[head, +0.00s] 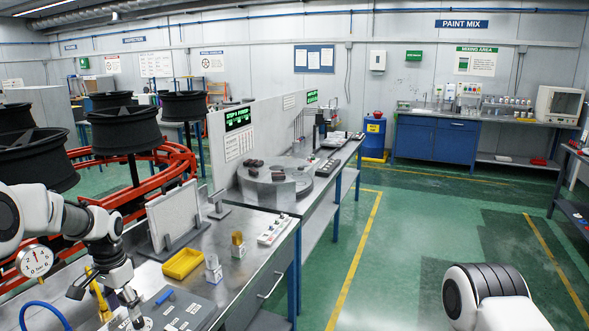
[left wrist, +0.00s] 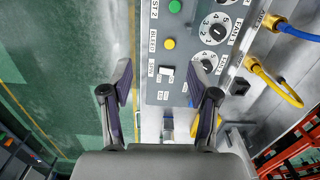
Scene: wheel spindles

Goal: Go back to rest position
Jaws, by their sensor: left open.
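My left gripper (head: 134,312) is low at the left of the head view, by the near end of the metal bench. In the left wrist view its two fingers (left wrist: 161,82) are spread apart with nothing held between them. Beyond them is a grey control panel (left wrist: 182,50) with dials, a green button, a yellow button and a white switch. The panel also shows in the head view (head: 185,314), next to the gripper. I cannot tell whether the fingers touch it. Part of my right arm shows at the lower right of the head view; its gripper is out of view.
The bench (head: 228,276) carries a yellow tray (head: 183,263), small bottles and a power strip (head: 276,231). A red rack (head: 150,174) with black wheels stands at left. Yellow and blue hoses run beside the panel. Green floor (head: 400,235) is clear to the right.

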